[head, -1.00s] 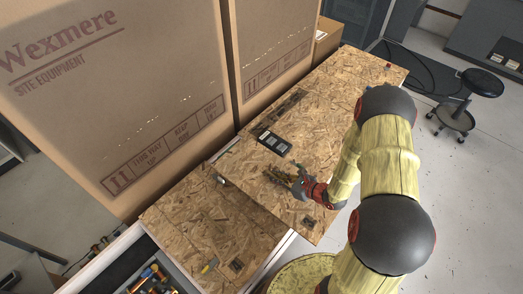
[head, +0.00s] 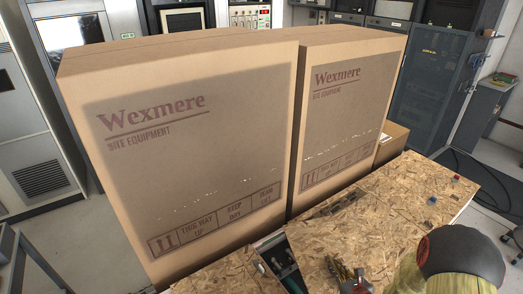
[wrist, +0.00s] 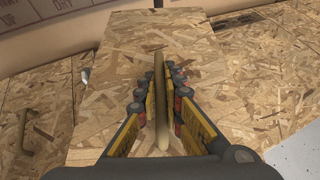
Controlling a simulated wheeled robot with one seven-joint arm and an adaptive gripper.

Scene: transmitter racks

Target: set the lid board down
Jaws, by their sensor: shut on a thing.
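My gripper (wrist: 160,105) is shut on a thin upright wooden strip (wrist: 159,75) that rises from the middle of the lid board (wrist: 115,85). The board is a rectangular sheet of pale chipboard under my fingers. In the wrist view its left and right edges stand out against more chipboard around it. I cannot tell whether its underside touches what is below. In the head view my gripper (head: 352,280) is at the bottom edge, partly cut off, over chipboard.
Two tall Wexmere cartons (head: 190,150) (head: 345,115) stand behind the chipboard. A dark narrow opening (head: 283,262) with green items inside shows left of my gripper. A small blue object (head: 432,200) and a red one (head: 456,180) lie at the right. A handle (wrist: 22,132) lies left.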

